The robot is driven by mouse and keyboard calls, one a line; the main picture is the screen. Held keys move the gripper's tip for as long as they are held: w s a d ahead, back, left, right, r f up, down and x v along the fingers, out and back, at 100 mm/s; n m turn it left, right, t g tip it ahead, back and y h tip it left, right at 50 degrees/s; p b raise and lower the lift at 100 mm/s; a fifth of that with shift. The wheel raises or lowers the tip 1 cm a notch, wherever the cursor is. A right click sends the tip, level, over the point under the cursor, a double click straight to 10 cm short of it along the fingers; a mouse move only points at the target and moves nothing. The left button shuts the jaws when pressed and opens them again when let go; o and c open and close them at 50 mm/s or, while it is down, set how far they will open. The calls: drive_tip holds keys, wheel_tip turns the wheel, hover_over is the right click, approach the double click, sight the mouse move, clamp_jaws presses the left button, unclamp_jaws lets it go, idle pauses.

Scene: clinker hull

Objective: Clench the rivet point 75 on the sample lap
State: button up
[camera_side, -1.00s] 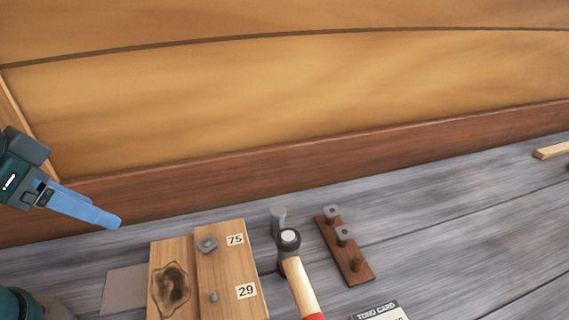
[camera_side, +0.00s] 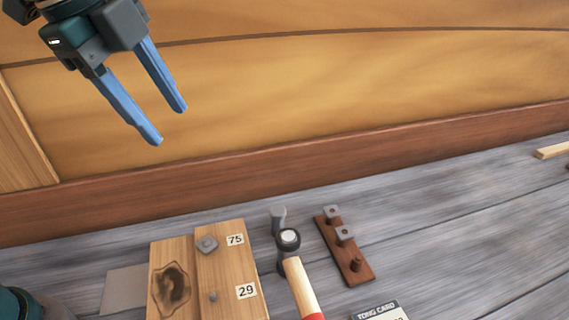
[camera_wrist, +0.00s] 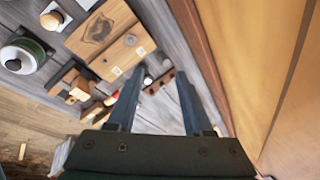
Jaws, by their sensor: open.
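The sample lap (camera_side: 222,277) is a light wooden board overlapping a second board with a dark burnt knot. A label 75 (camera_side: 235,239) is beside a grey square rove with a rivet (camera_side: 207,244). A label 29 (camera_side: 246,291) is beside a small bare rivet point (camera_side: 213,296). A hammer with a dark head (camera_side: 288,240) and pale handle lies just right of the lap. My gripper (camera_side: 167,124) is open and empty, high above and behind the lap. In the wrist view the lap (camera_wrist: 124,42) shows beyond the blue fingers (camera_wrist: 158,88).
A dark rack (camera_side: 345,262) with square roves on pegs stands right of the hammer. A card (camera_side: 380,311) lies at the front. The planked hull (camera_side: 300,90) rises close behind. The grey floor at right is mostly clear.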

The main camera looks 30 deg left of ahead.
drive_tip(key=w+d+f+m+g, duration=0.1)
drive_tip(key=w+d+m, duration=0.2)
drive_tip(key=d+m, duration=0.1)
drive_tip(key=m+g, duration=0.3)
drive_tip(key=m, duration=0.3)
hover_over(296, 269)
drive_tip(key=shift+y, duration=0.4)
wheel_tip(296, 269, down, 13)
drive_tip(key=shift+w+f, duration=0.1)
drive_tip(key=shift+f, duration=4.5)
clamp_jaws()
